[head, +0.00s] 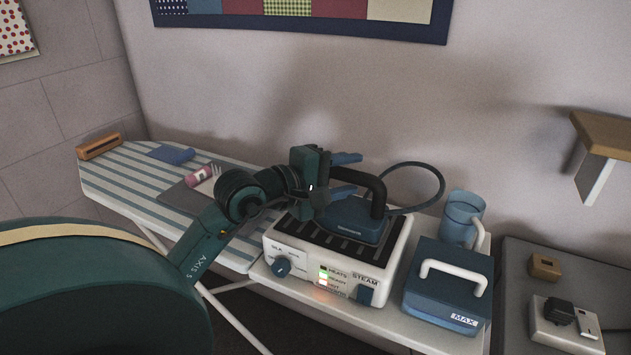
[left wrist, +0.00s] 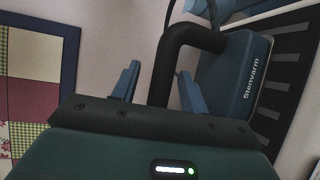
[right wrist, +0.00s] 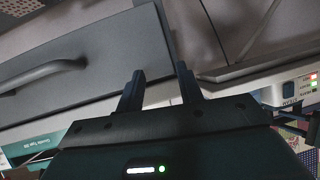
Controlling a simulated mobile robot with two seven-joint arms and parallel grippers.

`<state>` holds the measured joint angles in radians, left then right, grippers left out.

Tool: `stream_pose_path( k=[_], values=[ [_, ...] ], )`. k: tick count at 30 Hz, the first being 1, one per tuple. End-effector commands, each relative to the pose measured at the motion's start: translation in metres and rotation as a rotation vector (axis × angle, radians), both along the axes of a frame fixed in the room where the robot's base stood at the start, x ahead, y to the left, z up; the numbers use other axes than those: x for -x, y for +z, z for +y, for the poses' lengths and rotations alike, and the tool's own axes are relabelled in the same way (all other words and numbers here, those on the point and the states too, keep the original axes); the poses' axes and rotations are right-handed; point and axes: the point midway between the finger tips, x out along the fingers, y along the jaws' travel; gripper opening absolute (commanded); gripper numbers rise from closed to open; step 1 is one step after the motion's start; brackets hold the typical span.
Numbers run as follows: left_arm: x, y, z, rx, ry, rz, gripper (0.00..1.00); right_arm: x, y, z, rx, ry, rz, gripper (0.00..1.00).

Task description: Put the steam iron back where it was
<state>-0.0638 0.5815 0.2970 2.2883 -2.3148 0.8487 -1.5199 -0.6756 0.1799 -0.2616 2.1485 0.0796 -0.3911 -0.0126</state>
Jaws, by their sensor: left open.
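The steam iron (head: 349,222), blue with a black handle (head: 377,193), rests on the dark ribbed top of the white steam station (head: 322,262). My left gripper (head: 352,173) is open at the iron's handle. In the left wrist view the black handle (left wrist: 170,62) shows between the two blue fingers of the left gripper (left wrist: 160,85), with no clear grip on it. The iron's blue body (left wrist: 238,75) is to the right there. My right gripper (right wrist: 160,85) shows only in its own wrist view, open and empty, in front of a grey drawer front.
A blue box with a white handle (head: 447,292) and a blue jug (head: 461,217) stand right of the station. The striped ironing board (head: 130,178) extends left, with a pink bottle (head: 199,177) and blue cloth (head: 171,154). A hose (head: 425,167) loops behind the iron. A shelf (head: 603,135) juts out right.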

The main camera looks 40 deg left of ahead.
Motion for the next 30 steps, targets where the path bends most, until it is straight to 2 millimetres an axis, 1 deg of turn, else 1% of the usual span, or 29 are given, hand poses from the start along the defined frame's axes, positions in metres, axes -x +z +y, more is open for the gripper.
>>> stream_pose_path(
  k=[1, 3, 6, 9, 10, 12, 18, 30],
  values=[
    [0.012, -0.002, 0.003, -0.006, -0.001, 0.003, 0.44, 0.000, -0.005, 0.000, -0.005, -0.002, 0.001, 0.36],
    [0.028, 0.000, 0.007, -0.005, 0.000, 0.004, 0.44, 0.000, -0.009, 0.000, -0.011, -0.003, 0.002, 0.36],
    [0.047, 0.004, 0.013, -0.002, 0.001, 0.003, 0.44, -0.001, -0.011, 0.001, -0.023, -0.008, 0.000, 0.36],
    [0.064, 0.008, 0.017, -0.004, -0.001, 0.002, 0.44, -0.003, -0.011, 0.002, -0.039, -0.015, -0.005, 0.36],
    [0.068, 0.011, 0.018, -0.001, -0.001, 0.005, 0.44, -0.003, -0.005, 0.002, -0.043, -0.016, -0.006, 0.36],
    [0.075, 0.014, 0.020, 0.003, -0.001, 0.005, 0.44, -0.003, -0.001, 0.002, -0.037, -0.016, -0.006, 0.36],
    [0.088, 0.017, 0.024, 0.000, -0.001, 0.001, 0.44, -0.003, 0.001, 0.001, -0.024, -0.014, -0.009, 0.36],
    [0.090, 0.016, 0.025, 0.000, -0.001, 0.000, 0.44, 0.000, -0.004, 0.001, -0.016, -0.006, 0.000, 0.36]
  ],
)
